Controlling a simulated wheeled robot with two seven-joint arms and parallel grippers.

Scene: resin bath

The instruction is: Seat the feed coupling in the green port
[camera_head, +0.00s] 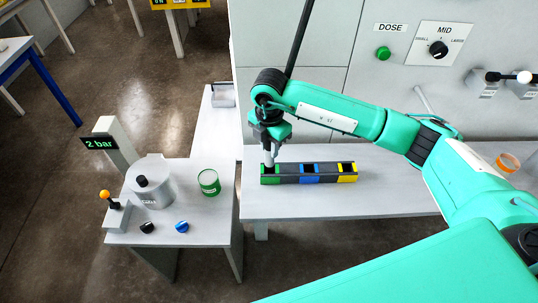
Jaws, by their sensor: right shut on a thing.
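A dark block with several ports (310,179) lies on the bench, with a green section (270,180) at its left end, a blue one (310,168) in the middle and a yellow one (347,168) at the right end. My right gripper (268,151) points down over the green section and is shut on a small grey piece, apparently the feed coupling (268,160). The coupling's lower end is at the green port's opening. I cannot tell whether it is inside or just above it. My left gripper is not in view.
A black hose or pole (300,35) rises behind my right wrist. A panel with a green DOSE button (383,53) and a MID dial (438,48) stands behind the bench. On the left table are a grey pot (150,185), a green-banded can (209,182) and an orange-topped lever (105,197).

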